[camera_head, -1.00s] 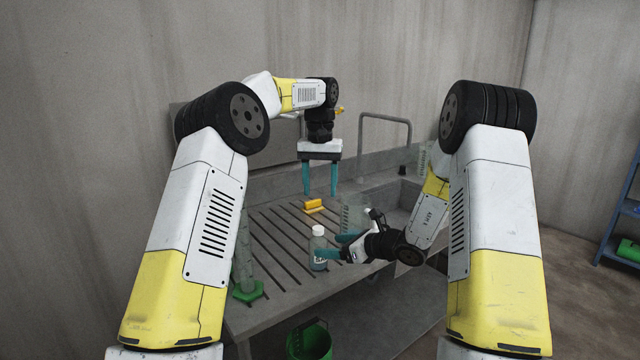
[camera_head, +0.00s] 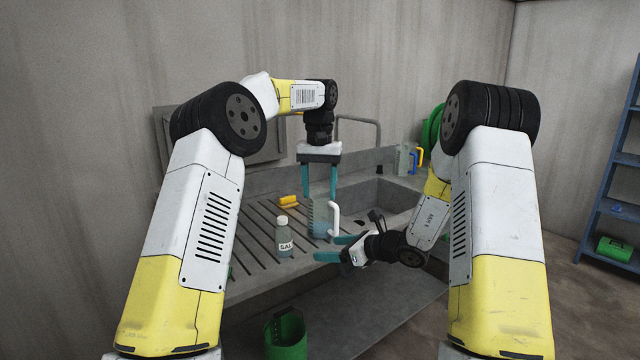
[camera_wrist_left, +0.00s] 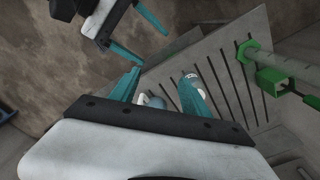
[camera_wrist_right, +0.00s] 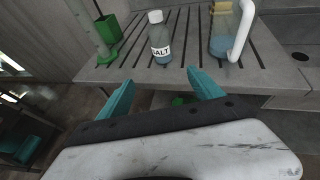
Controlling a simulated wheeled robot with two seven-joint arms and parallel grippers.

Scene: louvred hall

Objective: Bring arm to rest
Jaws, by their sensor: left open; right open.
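My left gripper (camera_head: 320,184) is open and empty, pointing down above the slatted grey bench (camera_head: 262,265). My right gripper (camera_head: 330,248) is open and empty, lower, at the bench's front side, with its fingers pointing left. A white-capped bottle labelled SALT (camera_head: 284,238) stands on the slats, left of and apart from the right fingers. A clear jug with a white handle (camera_head: 334,217) stands behind them. In the right wrist view, the bottle (camera_wrist_right: 160,42) and jug (camera_wrist_right: 224,40) stand beyond the open fingers.
A yellow block (camera_head: 288,201) lies farther back on the slats. A green-based cylinder (camera_wrist_right: 104,52) stands at the bench's left. A green bucket (camera_head: 286,335) is below the front edge. A sink and another jug (camera_head: 405,160) are to the right. Blue shelves (camera_head: 612,170) stand far right.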

